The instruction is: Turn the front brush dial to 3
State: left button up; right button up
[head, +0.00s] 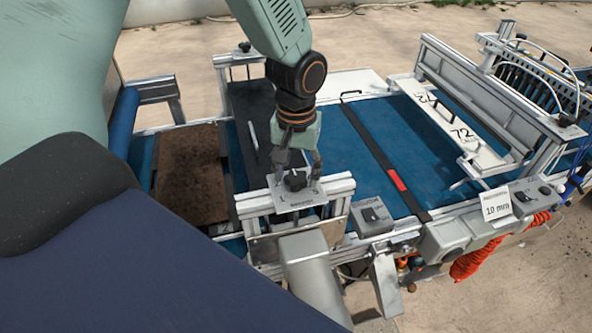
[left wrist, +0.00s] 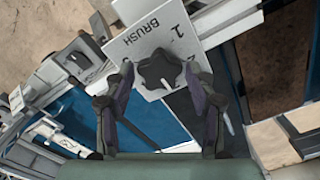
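The front brush dial is a black lobed knob (head: 294,181) on a pale plate (head: 298,199) at the front side of the seeder. In the left wrist view the knob (left wrist: 160,70) sits at the centre, and its plate (left wrist: 133,48) reads "BRUSH" with numbers partly hidden. I cannot tell which number the knob points to. My left gripper (head: 296,170) points down over the dial, with one finger on each side of it. In the left wrist view the gripper (left wrist: 158,76) is open, its tips beside the knob with small gaps. My right gripper is not in view.
A soil-filled tray (head: 191,178) lies left of the dial on the blue belt (head: 385,130). A second dial box (head: 371,216) stands to the right, and a "10 mm" sign (head: 496,206) farther right. Metal frame rails surround the dial plate.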

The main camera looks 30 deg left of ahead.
aim_at(296, 177)
pick_arm(q)
jog(key=shift+o, duration=0.8)
jog(key=shift+r, duration=0.1)
notch_tip(296, 177, up, 12)
jog(key=shift+s, duration=0.1)
dwell(0.4)
